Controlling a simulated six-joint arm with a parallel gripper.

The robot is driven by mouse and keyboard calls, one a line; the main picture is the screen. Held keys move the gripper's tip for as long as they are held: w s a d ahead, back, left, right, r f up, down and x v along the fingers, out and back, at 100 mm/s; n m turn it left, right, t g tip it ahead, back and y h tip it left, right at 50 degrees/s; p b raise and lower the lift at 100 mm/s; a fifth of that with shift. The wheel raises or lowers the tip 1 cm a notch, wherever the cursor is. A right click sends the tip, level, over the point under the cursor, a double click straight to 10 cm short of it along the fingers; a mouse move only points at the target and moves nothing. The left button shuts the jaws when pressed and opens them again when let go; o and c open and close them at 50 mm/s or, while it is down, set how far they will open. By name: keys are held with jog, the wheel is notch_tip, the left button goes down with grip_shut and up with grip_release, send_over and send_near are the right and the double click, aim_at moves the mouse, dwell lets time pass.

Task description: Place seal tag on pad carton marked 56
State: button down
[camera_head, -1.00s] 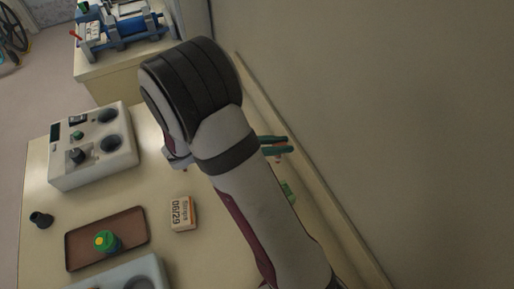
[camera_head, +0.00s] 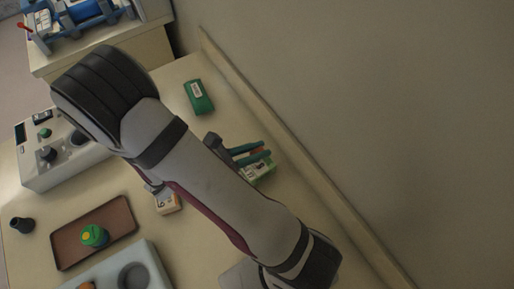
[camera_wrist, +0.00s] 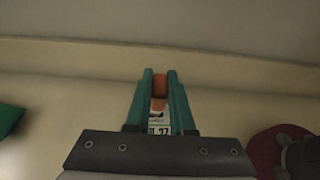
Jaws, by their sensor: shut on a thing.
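My gripper (camera_head: 262,152) has teal fingers and is shut on a small orange-brown tag (camera_wrist: 160,84), which shows between the fingers in the wrist view. A green and white carton (camera_head: 262,172) lies just under or beside the fingertips in the head view, partly hidden by them. In the wrist view, a white printed label (camera_wrist: 158,129) ending in 27 shows between the fingers, lower down. I cannot tell whether the tag touches the carton. No marking 56 is readable in any view.
A green case (camera_head: 198,97) with a white label lies behind the gripper. A strap carton (camera_head: 168,203) is partly behind my arm. A wall and ledge (camera_head: 300,150) run along the right.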

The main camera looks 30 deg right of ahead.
jog(key=shift+f, duration=0.1)
jog(key=c, duration=0.8)
grip_release()
